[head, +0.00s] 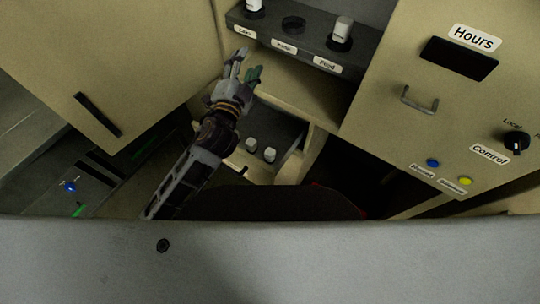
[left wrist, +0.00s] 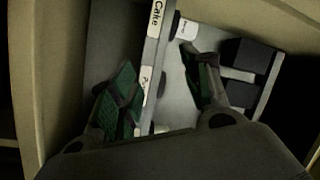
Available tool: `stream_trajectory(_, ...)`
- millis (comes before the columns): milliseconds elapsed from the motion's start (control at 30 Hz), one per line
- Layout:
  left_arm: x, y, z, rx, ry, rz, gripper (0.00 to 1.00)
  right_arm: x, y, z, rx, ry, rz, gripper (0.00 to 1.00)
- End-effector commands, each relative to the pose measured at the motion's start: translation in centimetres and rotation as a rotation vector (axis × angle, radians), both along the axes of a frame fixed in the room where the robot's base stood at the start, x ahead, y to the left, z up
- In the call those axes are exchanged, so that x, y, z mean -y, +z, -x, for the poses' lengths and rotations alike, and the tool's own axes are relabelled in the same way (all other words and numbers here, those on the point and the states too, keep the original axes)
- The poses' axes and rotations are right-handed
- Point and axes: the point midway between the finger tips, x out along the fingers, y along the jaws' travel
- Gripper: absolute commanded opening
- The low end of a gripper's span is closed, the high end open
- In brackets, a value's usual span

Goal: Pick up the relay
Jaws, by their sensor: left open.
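Small relays with white tops show in the head view. One (head: 343,30) stands in the dark panel above the "Feed" label, and another (head: 253,5) stands at the panel's left end. Two more white-topped pieces (head: 270,155) sit in an open drawer below. My left gripper (head: 246,67) is open and empty, in front of the cabinet opening below the panel's left end. In the left wrist view its green-padded fingers (left wrist: 165,88) are spread either side of the panel's labelled edge, with dark blocks (left wrist: 245,55) beyond the right finger. I cannot tell whether these blocks are relays.
The dark panel (head: 318,47) has an empty round socket (head: 293,23) in its middle. The open drawer (head: 292,154) lies below. A cabinet front with a handle (head: 419,101), knob (head: 516,141) and buttons stands right. A beige door (head: 110,50) stands left.

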Motion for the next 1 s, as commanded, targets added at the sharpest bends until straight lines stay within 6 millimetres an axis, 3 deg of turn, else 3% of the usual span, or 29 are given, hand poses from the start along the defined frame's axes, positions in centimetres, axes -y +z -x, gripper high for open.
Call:
stream_trajectory(200, 4.8, 3.5, 0.9, 0.213, -0.145, -0.153, 0.48, 0.0, 0.0, 0.0, 0.001, 0.0, 0.0, 0.4)
stream_trajectory(500, 11.2, 5.6, 3.9, 0.482, -0.352, -0.383, 0.48, 0.0, 0.0, -0.1, 0.001, 0.0, 0.0, 0.4)
stream_trajectory(767, 15.9, 4.6, 7.3, 0.689, -0.542, -0.603, 0.48, 0.0, 0.0, -0.1, 0.001, 0.0, 0.0, 0.4)
stream_trajectory(1000, 18.8, 1.5, 10.2, 0.853, -0.724, -0.825, 0.48, 0.0, 0.0, -0.2, 0.002, 0.0, 0.0, 0.4)
